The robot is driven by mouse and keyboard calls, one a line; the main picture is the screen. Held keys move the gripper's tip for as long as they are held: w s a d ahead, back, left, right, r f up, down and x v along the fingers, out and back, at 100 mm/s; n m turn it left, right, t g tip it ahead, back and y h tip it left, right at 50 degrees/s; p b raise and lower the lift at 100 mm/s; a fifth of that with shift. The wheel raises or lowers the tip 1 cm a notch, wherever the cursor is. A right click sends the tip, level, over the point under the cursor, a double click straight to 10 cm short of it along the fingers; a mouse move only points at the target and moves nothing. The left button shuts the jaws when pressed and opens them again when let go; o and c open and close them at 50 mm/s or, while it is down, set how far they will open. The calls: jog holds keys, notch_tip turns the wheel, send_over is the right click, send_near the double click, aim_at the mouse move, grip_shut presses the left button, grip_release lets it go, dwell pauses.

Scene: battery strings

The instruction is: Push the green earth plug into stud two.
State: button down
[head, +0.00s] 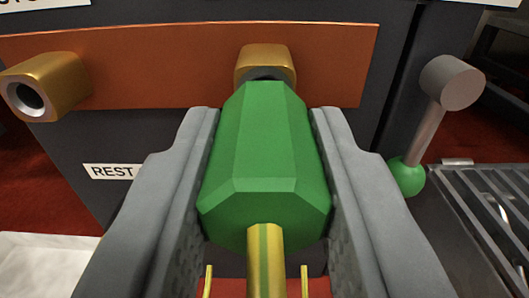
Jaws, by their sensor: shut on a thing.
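My gripper (265,140) is shut on the green earth plug (262,170), with a grey finger against each side of it. The plug's yellow-green cable (265,262) runs back toward me. The plug's far end is at a brass stud (265,60) on a copper bar (180,55), and overlaps the stud's lower part in the picture. I cannot tell whether the plug is touching or inside it. Another brass stud (42,85) with an open round socket is at the left end of the bar. No stud number can be read.
A dark cabinet face carries the bar and a label reading "REST" (112,172). At right are a grey lever with a green ball (406,177) and a dark slatted rack (485,205). A white surface (45,262) lies lower left on a red floor.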

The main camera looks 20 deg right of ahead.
jog(key=shift+x, duration=0.85)
jog(key=c, duration=1.1)
grip_release()
jog(key=shift+o, duration=0.2)
jog(key=v, duration=1.7)
jog(key=shift+s, duration=0.2)
